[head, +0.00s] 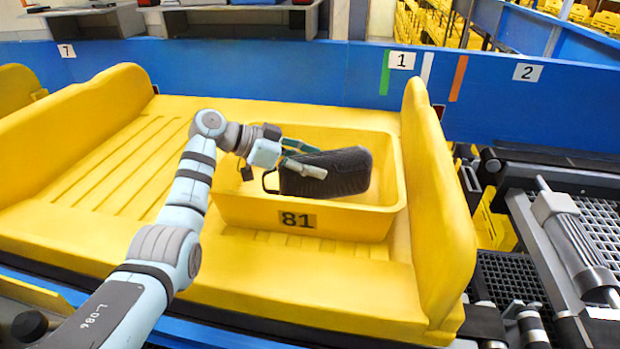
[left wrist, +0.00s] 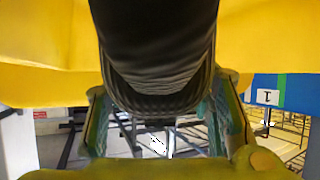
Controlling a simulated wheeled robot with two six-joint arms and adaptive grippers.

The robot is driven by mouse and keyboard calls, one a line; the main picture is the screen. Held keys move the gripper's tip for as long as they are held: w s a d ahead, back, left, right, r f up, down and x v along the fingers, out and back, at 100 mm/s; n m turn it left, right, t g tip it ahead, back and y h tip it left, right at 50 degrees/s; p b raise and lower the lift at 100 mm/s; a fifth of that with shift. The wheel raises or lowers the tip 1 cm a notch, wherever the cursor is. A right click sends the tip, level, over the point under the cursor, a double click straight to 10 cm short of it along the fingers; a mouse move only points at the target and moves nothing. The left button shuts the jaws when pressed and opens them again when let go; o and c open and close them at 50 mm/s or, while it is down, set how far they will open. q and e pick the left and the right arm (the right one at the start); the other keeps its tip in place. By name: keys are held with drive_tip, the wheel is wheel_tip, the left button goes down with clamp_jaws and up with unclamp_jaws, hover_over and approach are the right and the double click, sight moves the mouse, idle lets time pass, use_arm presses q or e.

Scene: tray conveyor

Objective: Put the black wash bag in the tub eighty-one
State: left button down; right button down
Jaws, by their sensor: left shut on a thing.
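The black wash bag (head: 340,172) is in my left gripper (head: 298,164), at the mouth of the yellow tub eighty-one (head: 345,222). The tub has an "81" label on its front wall. The bag is slightly tilted, with a handle loop at its left end. I cannot tell whether its underside touches the tub floor. In the left wrist view the bag (left wrist: 155,50) fills the top middle, between the two fingers (left wrist: 165,125). My right gripper is not in view.
The tub stands on a yellow tray (head: 100,150) with a raised side wall (head: 435,210) right of it. A blue rail (head: 300,75) with number labels runs behind. Dark rollers and mesh (head: 510,280) lie at the right.

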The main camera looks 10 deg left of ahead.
sight(281, 166)
use_arm(q)
drive_tip(key=f, duration=0.3)
drive_tip(key=shift+s+b, duration=0.25)
drive_tip(key=shift+b, duration=0.05)
drive_tip(key=c, duration=0.7)
unclamp_jaws()
drive_tip(key=shift+c, duration=0.2)
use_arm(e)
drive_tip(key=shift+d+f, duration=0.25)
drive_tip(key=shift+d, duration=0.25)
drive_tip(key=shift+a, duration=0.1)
use_arm(q)
drive_tip(key=shift+a+r, duration=0.1)
drive_tip(key=shift+r, duration=0.05)
drive_tip(key=p+v, duration=0.2)
drive_tip(key=v, duration=0.9)
drive_tip(key=shift+s+a, duration=0.1)
drive_tip(key=shift+s+a+r, duration=0.1)
drive_tip(key=shift+s+a, duration=0.05)
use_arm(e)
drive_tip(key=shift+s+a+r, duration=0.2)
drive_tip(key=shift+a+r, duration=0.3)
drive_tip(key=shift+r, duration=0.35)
